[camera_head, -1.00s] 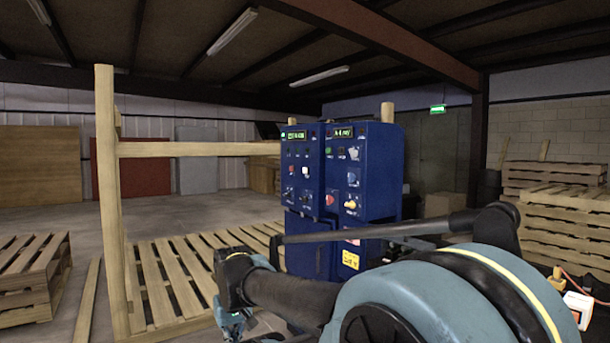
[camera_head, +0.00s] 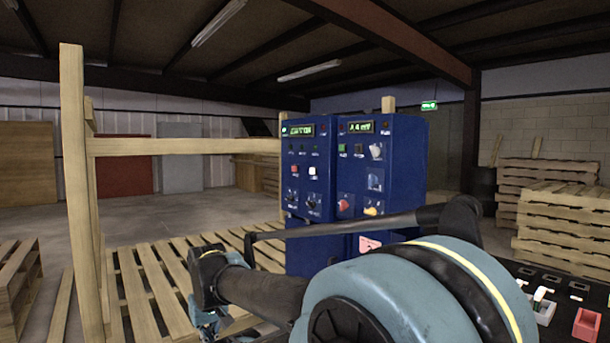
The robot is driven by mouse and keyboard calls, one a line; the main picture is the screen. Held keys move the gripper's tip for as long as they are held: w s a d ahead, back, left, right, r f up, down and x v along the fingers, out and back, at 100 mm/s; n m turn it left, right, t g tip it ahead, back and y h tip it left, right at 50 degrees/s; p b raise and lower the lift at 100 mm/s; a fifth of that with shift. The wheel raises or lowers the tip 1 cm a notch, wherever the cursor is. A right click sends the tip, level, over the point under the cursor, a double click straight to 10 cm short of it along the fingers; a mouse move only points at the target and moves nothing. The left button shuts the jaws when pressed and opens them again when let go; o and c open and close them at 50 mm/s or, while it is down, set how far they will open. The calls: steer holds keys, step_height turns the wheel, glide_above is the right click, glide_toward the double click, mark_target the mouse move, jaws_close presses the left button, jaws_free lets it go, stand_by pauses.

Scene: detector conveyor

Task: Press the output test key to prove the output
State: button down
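A blue control cabinet (camera_head: 408,185) stands upright ahead, with two panels side by side. Each panel has a small green-lit display at its top, with small buttons, switches and knobs below. A red button (camera_head: 344,205) and a yellow knob (camera_head: 371,211) sit low on the right panel. The labels are too small to read, so I cannot tell which control is the output test key. My gripper (camera_head: 210,322) is at the lower left, in front of the pallet and apart from the cabinet. It is small and cut by the frame edge; its fingers are unclear.
A dark panel with white and red switches (camera_head: 586,324) is at the lower right. A wooden frame post (camera_head: 82,200) stands left. A pallet (camera_head: 150,280) lies left of the cabinet. Stacked pallets (camera_head: 560,225) stand at the right. Open floor lies behind at the left.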

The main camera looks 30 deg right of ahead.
steer(key=shift+w+a, duration=0.1)
steer(key=shift+w, duration=0.1)
steer(key=w+d+r+m+t+h, duration=0.1)
steer(key=w+d+r+m+t, duration=0.2)
steer(key=w+d+r, duration=0.55)
steer(key=w+d+r+m+t+h, duration=0.1)
steer(key=w+d+r+m+t, duration=0.15)
steer(key=w+r, duration=0.7)
steer(key=w+d+r+m+t+h, duration=0.1)
steer(key=w+d+r+m+t, duration=0.25)
steer(key=w, duration=1.05)
steer(key=w+d+r+m+t+h, duration=0.1)
steer(key=w+d+r+m+h, duration=0.2)
steer(key=d, duration=0.7)
steer(key=w+d+r+m+t+h, duration=0.2)
steer(key=d+r+m+h, duration=0.2)
steer(key=d+r, duration=0.3)
steer(key=w+d+r+m+t+h, duration=0.1)
steer(key=w+d+r+m+h, duration=0.2)
steer(key=d, duration=1.1)
step_height(320, 180, up, 2)
steer(key=shift+w+d+m+h, duration=0.25)
steer(key=shift+w+m+h, duration=0.1)
steer(key=shift+m, duration=0.15)
steer(key=shift+d, duration=0.15)
